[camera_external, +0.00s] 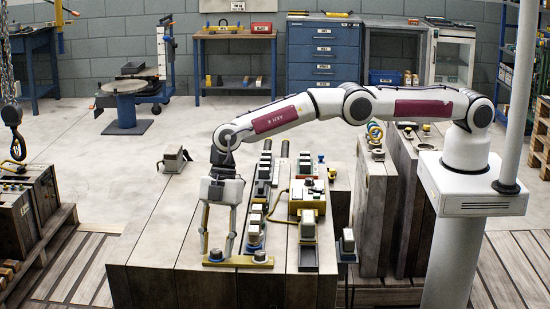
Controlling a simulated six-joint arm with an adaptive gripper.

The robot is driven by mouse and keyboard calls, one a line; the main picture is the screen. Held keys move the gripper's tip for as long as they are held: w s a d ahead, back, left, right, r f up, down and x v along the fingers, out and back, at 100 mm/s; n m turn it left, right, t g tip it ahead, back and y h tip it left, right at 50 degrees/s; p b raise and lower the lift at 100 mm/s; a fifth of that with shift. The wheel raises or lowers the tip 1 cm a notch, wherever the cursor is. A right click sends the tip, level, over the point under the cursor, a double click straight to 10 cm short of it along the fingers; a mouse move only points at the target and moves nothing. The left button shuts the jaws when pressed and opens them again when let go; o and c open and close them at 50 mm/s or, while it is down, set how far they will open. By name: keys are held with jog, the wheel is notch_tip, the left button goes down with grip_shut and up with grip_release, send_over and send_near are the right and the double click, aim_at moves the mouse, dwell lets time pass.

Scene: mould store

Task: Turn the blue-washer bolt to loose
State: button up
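A yellow bar (238,261) lies near the front edge of the wooden block top, with a dark bolt head at each end.
Right of the bar stand a row of grey-capped blocks (257,218) and a yellow-framed unit (307,205). A grey device (175,159) sits at the block's back left. Dark crates (28,210) stand far left. The block top left of my gripper is clear.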

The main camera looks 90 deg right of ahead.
jog(key=shift+r, duration=0.1)
jog(key=v, duration=1.1)
jog(key=shift+d+r, duration=0.3)
jog(key=shift+r, duration=0.05)
jog(key=shift+s, duration=0.1)
dwell(0.3)
